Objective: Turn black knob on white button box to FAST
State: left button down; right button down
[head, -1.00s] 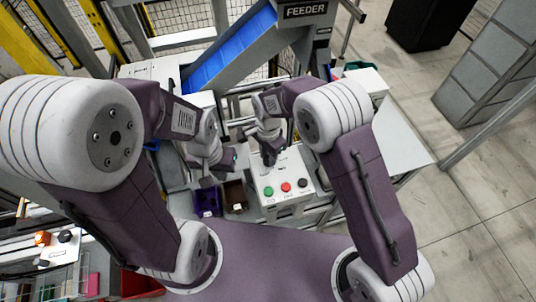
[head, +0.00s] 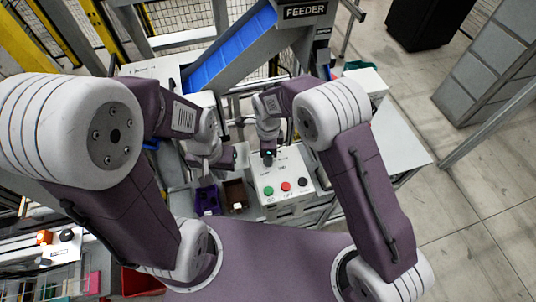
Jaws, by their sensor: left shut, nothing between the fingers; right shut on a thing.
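The white button box (head: 287,201) stands in the middle, in front of my column. Its front part carries a green button (head: 269,190), a red button (head: 286,186) and a black button (head: 303,182). The black knob is hidden under my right gripper, and its pointer and the small labels cannot be read. My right gripper (head: 268,159) points down at the back left of the box top and is shut on the knob. My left gripper (head: 207,181) is shut and empty, left of the box, above the bins.
A purple bin (head: 208,207) and a brown bin (head: 235,187) stand left of the box. The blue feeder chute (head: 232,50) is behind. A white table surface (head: 402,150) lies to the right. Another box with an orange button (head: 44,237) is at the lower left.

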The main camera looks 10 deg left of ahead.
jog(key=shift+w+a+r, duration=0.1)
jog(key=shift+w+r, duration=0.05)
dwell(0.3)
jog(key=c, duration=1.1)
grip_release()
jog(key=shift+o, duration=0.2)
notch_tip(320, 180, up, 9)
jog(key=b, duration=0.1)
jog(key=shift+b, duration=0.4)
